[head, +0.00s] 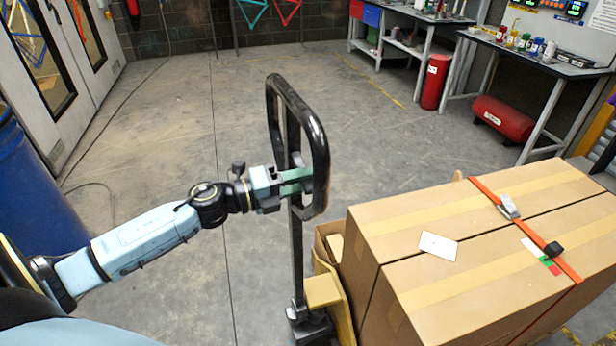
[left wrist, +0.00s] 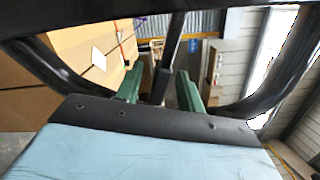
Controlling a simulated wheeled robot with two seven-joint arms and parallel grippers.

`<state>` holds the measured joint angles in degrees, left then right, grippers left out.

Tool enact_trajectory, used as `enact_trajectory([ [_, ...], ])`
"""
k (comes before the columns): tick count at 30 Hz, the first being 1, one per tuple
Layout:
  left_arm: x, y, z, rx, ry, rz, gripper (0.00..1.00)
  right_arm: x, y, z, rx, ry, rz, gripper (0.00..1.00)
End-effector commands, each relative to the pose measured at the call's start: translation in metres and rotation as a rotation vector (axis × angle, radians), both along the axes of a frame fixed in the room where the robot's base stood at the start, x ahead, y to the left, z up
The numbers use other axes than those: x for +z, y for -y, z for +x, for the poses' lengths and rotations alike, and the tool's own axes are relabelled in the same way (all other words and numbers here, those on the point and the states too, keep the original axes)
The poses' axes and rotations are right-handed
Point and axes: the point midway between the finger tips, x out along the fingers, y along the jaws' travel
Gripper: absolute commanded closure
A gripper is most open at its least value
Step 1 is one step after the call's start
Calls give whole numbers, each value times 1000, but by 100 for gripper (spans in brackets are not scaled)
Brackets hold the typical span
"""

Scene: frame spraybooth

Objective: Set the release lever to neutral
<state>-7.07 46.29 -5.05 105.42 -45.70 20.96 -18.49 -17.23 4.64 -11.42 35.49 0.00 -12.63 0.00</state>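The pallet jack's black loop handle (head: 322,150) stands upright on its shaft (head: 298,255) in the middle of the head view. It also frames the left wrist view, with its bars (left wrist: 275,95) at the sides. My left gripper (head: 297,180) reaches into the loop from the left. In the left wrist view its two green fingers (left wrist: 160,78) are apart. A dark bar, seemingly the release lever (left wrist: 160,86), lies between them, with a gap visible on each side. The lever's exact position is mostly hidden in the head view. My right gripper is not in view.
Strapped cardboard boxes (head: 400,250) sit on the yellow pallet jack (head: 325,292) at the right. A blue barrel (head: 40,200) stands at the left. Workbenches (head: 530,60) and red cylinders (head: 503,118) are at the back right. The floor beyond the handle is clear.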

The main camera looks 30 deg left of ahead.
Motion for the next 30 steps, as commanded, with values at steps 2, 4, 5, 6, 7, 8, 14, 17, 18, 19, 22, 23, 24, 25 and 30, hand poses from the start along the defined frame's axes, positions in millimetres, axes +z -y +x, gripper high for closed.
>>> enact_trajectory([
  [2,1,4,6,0,1,-1,62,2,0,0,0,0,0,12],
  [4,1,6,9,0,1,0,62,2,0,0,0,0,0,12],
  [5,1,6,10,1,1,1,62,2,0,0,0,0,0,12],
  [6,0,7,10,0,1,1,62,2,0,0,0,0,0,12],
  [7,0,8,11,0,0,0,62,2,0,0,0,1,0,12],
  [8,0,8,11,0,-1,1,62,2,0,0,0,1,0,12],
  [14,0,8,11,0,-1,1,62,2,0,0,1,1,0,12],
  [17,0,8,11,0,-1,1,71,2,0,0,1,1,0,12],
  [18,0,8,11,0,-1,1,76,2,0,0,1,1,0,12],
  [19,0,8,11,0,-1,1,80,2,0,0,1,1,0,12],
  [22,0,8,11,0,-1,1,93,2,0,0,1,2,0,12],
  [23,0,8,11,0,-1,1,97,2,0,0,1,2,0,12],
  [24,0,8,11,0,-1,1,100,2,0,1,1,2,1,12],
  [25,0,8,11,0,-1,1,100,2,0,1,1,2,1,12],
  [30,0,8,11,0,-1,1,100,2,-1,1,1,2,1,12],
])
